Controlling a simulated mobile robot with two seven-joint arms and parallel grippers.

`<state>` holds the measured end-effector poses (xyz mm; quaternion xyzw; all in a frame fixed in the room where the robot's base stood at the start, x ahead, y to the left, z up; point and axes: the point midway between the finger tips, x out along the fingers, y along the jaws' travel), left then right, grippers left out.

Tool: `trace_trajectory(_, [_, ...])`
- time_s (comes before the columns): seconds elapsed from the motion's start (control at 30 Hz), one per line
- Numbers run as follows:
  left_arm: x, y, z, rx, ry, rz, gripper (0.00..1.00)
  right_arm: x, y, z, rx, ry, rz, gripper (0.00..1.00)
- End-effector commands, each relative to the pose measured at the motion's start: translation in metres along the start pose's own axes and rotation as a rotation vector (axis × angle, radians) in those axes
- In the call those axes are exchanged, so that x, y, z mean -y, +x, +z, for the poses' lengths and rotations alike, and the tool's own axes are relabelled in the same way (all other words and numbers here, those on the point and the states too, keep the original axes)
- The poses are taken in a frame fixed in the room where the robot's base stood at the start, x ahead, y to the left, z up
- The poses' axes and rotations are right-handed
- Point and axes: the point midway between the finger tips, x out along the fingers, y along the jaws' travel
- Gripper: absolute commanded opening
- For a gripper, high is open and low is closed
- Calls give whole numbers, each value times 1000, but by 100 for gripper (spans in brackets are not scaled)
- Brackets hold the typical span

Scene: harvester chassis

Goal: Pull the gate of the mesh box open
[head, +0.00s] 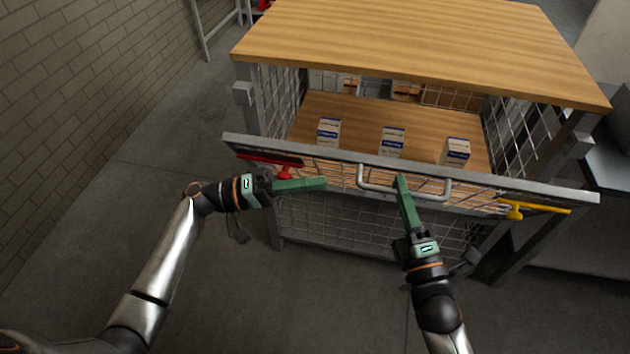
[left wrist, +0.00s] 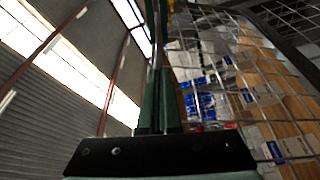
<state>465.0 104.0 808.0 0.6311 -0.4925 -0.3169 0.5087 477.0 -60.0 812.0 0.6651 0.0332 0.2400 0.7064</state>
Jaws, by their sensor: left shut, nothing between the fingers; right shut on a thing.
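The mesh box has a wooden top (head: 410,40) and wire mesh sides. Its gate (head: 320,154) is a mesh panel with a grey top rail across the front; the rail stands out from the box, leaning toward me. A pale bar handle (head: 436,196) is on the gate's middle. My right gripper (head: 401,181) is shut on the handle. My left gripper (head: 322,183) is shut and empty, just in front of the gate, left of the handle. Its green fingers (left wrist: 160,100) show closed in the left wrist view, beside the mesh.
A red latch (head: 270,160) is at the gate's left end and a yellow latch (head: 540,207) at its right. Several small blue-and-white cartons (head: 392,141) stand on the wooden shelf inside. A brick wall (head: 90,90) is at left; the floor between is clear.

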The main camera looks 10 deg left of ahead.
Motion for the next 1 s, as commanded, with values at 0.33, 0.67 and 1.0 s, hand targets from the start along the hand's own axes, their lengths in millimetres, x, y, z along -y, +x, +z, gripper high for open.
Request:
trace_trajectory(0.33, [0,61,0,0,-1,0,0,-1,0,1,2,-1,2,0])
trace_trajectory(0.67, [1,74,0,-1,0,-2,0,-1,0,1,2,-1,2,0])
trace_trajectory(1.0, [4,70,9,0,-3,-3,0,-1,0,1,2,-1,2,0])
